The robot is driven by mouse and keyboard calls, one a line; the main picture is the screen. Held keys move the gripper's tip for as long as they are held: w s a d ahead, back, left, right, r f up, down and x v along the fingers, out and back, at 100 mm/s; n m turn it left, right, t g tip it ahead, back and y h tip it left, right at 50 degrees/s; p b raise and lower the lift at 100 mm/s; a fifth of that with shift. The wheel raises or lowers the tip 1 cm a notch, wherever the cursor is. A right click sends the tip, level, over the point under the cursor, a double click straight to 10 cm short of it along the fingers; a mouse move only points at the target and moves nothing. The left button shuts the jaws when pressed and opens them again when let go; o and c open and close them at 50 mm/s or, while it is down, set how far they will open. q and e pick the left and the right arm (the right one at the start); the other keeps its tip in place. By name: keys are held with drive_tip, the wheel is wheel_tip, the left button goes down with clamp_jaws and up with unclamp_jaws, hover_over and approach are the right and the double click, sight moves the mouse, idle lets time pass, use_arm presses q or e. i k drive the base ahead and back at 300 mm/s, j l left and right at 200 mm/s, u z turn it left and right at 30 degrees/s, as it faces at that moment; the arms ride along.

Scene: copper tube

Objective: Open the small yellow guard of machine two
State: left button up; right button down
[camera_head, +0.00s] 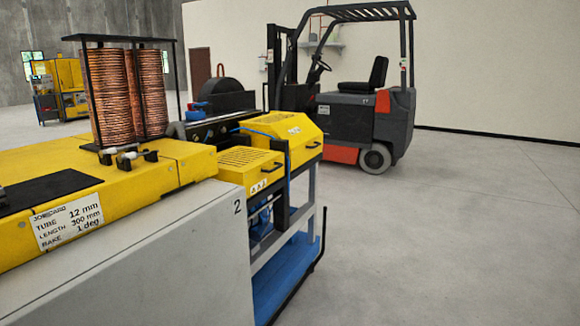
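Machine two (215,240) fills the left and middle of the head view, with a black "2" on its grey side panel. The small yellow guard (249,160) is at its right end, with a slotted top, a dark handle (271,168) and a white warning label on the front. It appears shut. A larger yellow guard (290,130) stands just behind it, also with a dark handle, and appears shut. Neither of my grippers shows in this view.
Copper coils (150,92) stand in a black frame on the yellow top, near a job card (68,220). A blue tray (280,280) with a dark bar lies low at the machine's right end. A forklift (360,115) is parked behind. Floor to the right is clear.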

sight(256, 169)
drive_tip(key=i+l, duration=0.75)
drive_tip(key=l, duration=0.25)
